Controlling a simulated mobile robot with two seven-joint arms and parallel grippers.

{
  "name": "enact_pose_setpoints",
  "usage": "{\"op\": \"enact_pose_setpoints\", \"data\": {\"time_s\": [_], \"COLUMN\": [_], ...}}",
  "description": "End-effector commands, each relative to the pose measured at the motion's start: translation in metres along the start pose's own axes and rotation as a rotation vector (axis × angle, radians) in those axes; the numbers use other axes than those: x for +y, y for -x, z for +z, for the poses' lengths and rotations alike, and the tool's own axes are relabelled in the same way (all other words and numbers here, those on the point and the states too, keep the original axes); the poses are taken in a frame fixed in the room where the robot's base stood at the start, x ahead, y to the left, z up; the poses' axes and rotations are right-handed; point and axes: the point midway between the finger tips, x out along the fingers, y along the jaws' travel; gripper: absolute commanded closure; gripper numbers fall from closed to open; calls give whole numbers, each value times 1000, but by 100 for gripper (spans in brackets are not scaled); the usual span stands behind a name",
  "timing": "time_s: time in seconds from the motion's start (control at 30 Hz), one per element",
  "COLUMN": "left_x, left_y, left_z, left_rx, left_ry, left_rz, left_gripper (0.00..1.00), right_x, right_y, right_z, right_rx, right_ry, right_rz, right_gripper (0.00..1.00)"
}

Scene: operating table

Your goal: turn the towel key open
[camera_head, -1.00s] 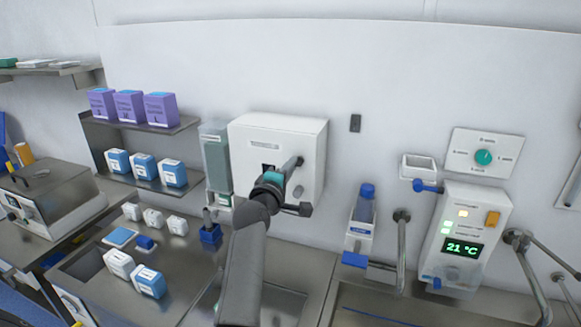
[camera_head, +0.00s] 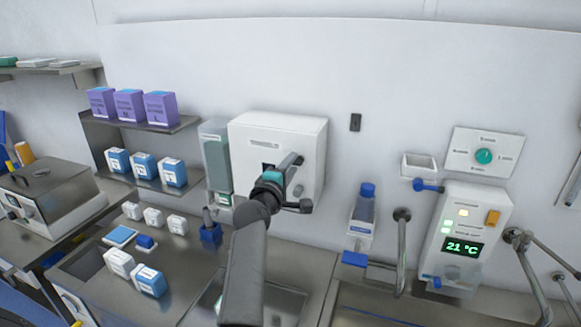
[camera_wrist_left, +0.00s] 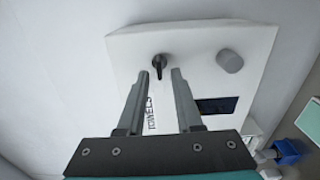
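The white towel dispenser (camera_head: 308,135) is fixed to the wall in the head view. In the left wrist view its white front (camera_wrist_left: 255,50) fills the middle and carries a "TOWELS" label. The small dark towel key (camera_wrist_left: 158,64) stands out from the front, its narrow part pointing down in that picture. My left gripper (camera_wrist_left: 157,80) is open, its fingertips on either side of the key and just short of it, with a gap showing. In the head view my left gripper (camera_head: 299,182) is close to the dispenser's right side and hides the key. My right gripper is not in view.
A grey round knob (camera_wrist_left: 229,60) and a dark slot (camera_wrist_left: 216,106) are on the dispenser front beside the key. A green dispenser (camera_head: 216,158) stands close at the left. A blue-capped bottle (camera_head: 364,208) is at the right. White-and-blue boxes (camera_head: 143,168) fill a shelf.

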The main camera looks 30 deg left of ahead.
Motion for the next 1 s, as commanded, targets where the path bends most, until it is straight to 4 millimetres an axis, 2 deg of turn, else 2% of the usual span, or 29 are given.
{"op": "enact_pose_setpoints", "data": {"time_s": [0.27,0.47,1.0], "left_x": [0,-1,-2], "left_y": [0,11,88], "left_z": [0,0,0], "left_rx": [0,0,1], "left_ry": [-2,-2,-2], "left_rz": [0,-1,-1], "left_gripper": [62,62,62], "right_x": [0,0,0], "right_y": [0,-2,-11], "right_z": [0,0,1], "right_rx": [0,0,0], "right_ry": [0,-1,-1], "right_rz": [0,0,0], "right_gripper": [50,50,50]}}
